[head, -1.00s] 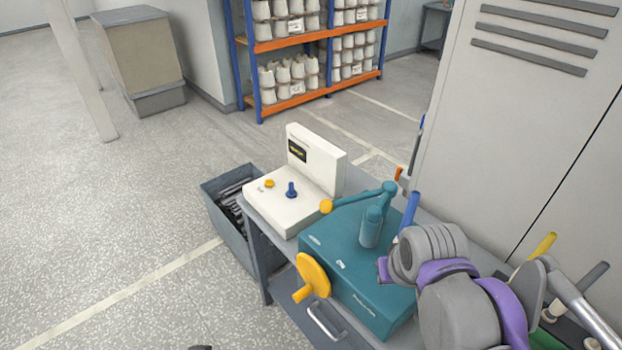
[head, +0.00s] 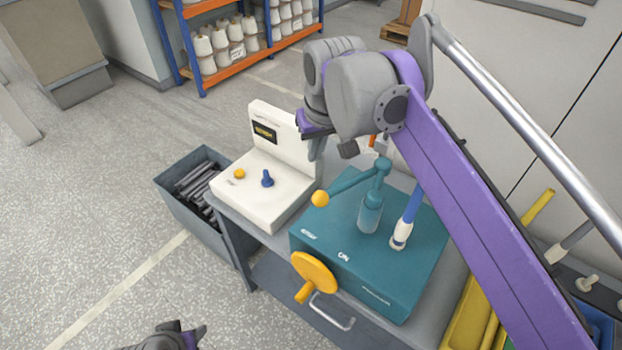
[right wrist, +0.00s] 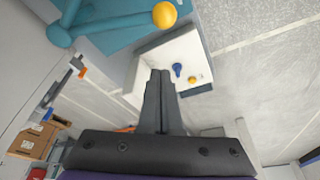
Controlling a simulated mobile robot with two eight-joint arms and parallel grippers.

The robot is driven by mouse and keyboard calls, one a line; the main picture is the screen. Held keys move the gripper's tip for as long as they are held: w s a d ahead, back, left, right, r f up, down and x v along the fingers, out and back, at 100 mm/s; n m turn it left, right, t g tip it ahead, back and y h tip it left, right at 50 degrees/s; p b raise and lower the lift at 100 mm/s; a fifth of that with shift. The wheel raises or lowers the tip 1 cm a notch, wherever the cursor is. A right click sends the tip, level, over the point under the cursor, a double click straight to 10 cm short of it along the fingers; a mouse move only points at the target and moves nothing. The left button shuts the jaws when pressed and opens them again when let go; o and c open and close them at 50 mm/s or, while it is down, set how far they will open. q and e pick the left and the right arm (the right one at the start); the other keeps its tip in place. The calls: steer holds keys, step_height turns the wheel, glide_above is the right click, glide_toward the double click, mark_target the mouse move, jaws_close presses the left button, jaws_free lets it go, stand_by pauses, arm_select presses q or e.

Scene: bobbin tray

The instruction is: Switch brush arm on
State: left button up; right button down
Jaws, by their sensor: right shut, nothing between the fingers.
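The teal machine box (head: 390,285) stands on the grey bench. Its brush arm (head: 352,182) is a teal lever on a post, with a yellow ball knob (head: 320,198) pointing left. An ON label (head: 343,257) and another small label are on the box top. In the right wrist view the lever (right wrist: 110,24) and knob (right wrist: 164,14) show at the top. My right gripper (head: 316,150) is shut and empty, above and behind the knob, apart from it; its fingers (right wrist: 160,76) show together in the wrist view. Part of my left gripper (head: 180,335) shows at the bottom edge.
A white console (head: 262,205) with a blue lever (head: 267,178) and yellow button (head: 239,173) stands left of the teal box. A blue rod (head: 411,205) rises from the box. A yellow crank (head: 314,272) is on its front. A grey bin (head: 195,220) stands on the floor.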

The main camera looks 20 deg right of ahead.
steer(key=shift+s, duration=0.1)
step_height(320, 180, down, 9)
steer(key=shift+s, duration=0.35)
stand_by(0.5)
steer(key=shift+s+r, duration=0.1)
steer(key=shift+s, duration=0.05)
